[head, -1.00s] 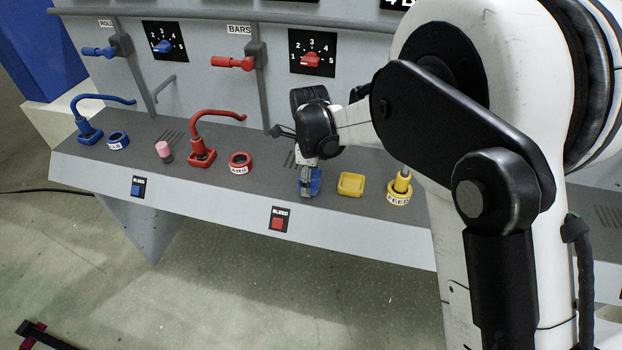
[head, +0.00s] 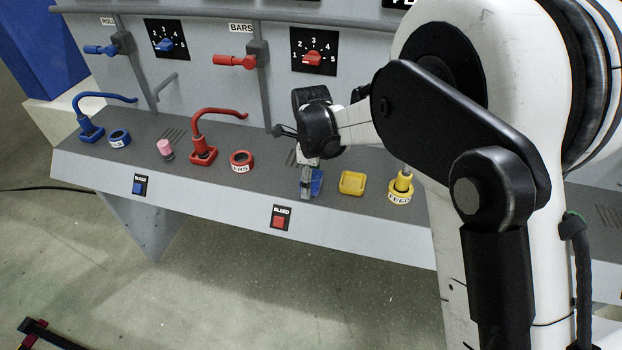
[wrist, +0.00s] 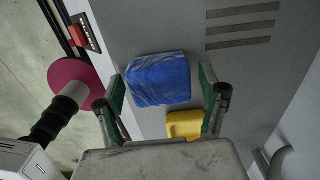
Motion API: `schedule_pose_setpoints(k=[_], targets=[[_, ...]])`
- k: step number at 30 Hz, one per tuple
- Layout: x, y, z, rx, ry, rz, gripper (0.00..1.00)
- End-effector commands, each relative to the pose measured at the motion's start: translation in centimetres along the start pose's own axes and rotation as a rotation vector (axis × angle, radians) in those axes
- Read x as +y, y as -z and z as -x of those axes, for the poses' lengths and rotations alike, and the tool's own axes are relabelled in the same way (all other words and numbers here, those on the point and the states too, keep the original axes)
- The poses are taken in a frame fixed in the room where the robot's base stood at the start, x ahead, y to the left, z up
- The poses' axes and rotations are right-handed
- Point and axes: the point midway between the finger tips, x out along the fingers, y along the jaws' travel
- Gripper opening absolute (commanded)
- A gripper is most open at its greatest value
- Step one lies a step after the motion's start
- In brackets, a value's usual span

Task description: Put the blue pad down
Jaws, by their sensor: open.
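The blue pad (wrist: 158,79) lies on the grey shelf in the wrist view, between the spread fingers of my gripper (wrist: 161,85). Gaps show between the pad and both fingers. In the head view the blue pad (head: 316,183) is partly hidden behind my gripper (head: 306,188), which points down at the shelf. The pad sits just left of a yellow pad (head: 352,183), which also shows at the lower edge of the wrist view (wrist: 184,124).
The shelf (head: 265,185) also carries a red ring (head: 241,161), a red hooked handle (head: 203,155), a pink-topped piece (head: 165,148) and a yellow ring (head: 400,197) with a yellow post. A red bleed button (head: 279,222) is on the front face below.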

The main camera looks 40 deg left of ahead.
Motion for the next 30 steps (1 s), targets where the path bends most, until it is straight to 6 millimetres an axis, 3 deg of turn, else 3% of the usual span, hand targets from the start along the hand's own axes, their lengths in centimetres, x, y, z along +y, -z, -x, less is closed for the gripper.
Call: schedule_pose_setpoints(k=[15,21,30], targets=[[0.0,0.0,9.6,0.000,0.000,0.000,0.73],[0.0,0.0,11.5,0.000,0.000,0.000,0.73],[0.0,0.0,11.8,0.000,0.000,0.000,0.73]])
